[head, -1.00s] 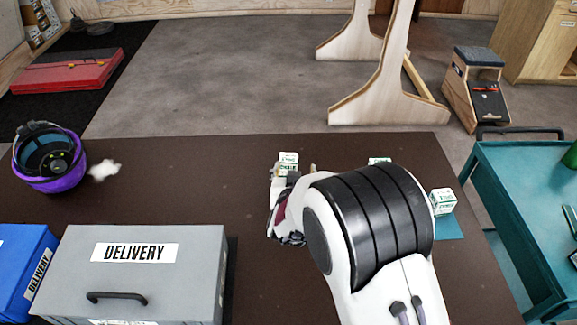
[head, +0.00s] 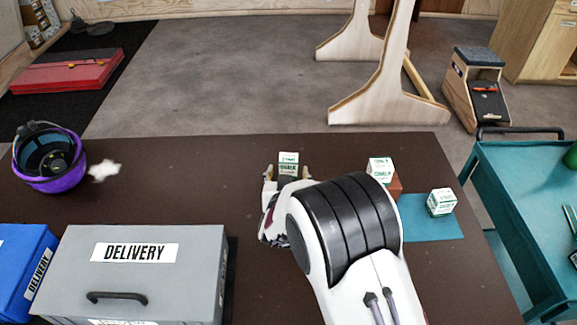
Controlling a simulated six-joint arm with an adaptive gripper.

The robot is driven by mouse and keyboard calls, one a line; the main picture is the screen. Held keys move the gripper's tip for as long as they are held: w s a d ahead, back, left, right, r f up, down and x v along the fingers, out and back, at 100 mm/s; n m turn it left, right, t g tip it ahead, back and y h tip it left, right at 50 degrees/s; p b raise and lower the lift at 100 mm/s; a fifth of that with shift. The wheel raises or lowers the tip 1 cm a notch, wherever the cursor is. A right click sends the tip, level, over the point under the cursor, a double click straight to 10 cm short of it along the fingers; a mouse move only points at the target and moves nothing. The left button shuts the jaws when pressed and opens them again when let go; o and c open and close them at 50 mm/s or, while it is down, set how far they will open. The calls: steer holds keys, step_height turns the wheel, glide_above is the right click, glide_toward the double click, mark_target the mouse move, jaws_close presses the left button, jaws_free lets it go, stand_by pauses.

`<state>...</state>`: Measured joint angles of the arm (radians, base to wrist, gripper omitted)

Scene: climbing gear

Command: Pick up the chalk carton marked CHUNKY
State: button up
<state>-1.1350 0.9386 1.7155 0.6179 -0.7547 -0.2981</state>
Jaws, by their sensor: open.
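Three white chalk cartons with green print show in the head view, and the print is too small to tell which is marked CHUNKY. One carton (head: 288,160) stands upright near the far edge of the table. My gripper (head: 287,173) is open at it, with one fingertip to the left and one to the right of it. I cannot tell whether they touch it. A second carton (head: 380,168) sits on a reddish-brown block (head: 396,186), partly hidden by my arm. A third carton (head: 441,202) stands on a teal mat (head: 425,226) at the right.
A grey DELIVERY box (head: 190,275) and a blue box (head: 20,260) stand at the front left of the brown table (head: 180,185). A teal cart (head: 520,200) is at the right.

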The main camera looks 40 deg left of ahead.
mark_target(288, 168)
steer(key=shift+w+a+f, duration=0.15)
steer(key=shift+w+a, duration=0.05)
steer(key=shift+w, duration=0.05)
stand_by(0.3)
steer(key=shift+w+a+f, duration=0.9)
steer(key=shift+w+f, duration=0.05)
steer(key=shift+x, duration=1)
steer(key=shift+c, duration=0.3)
steer(key=c, duration=1.2)
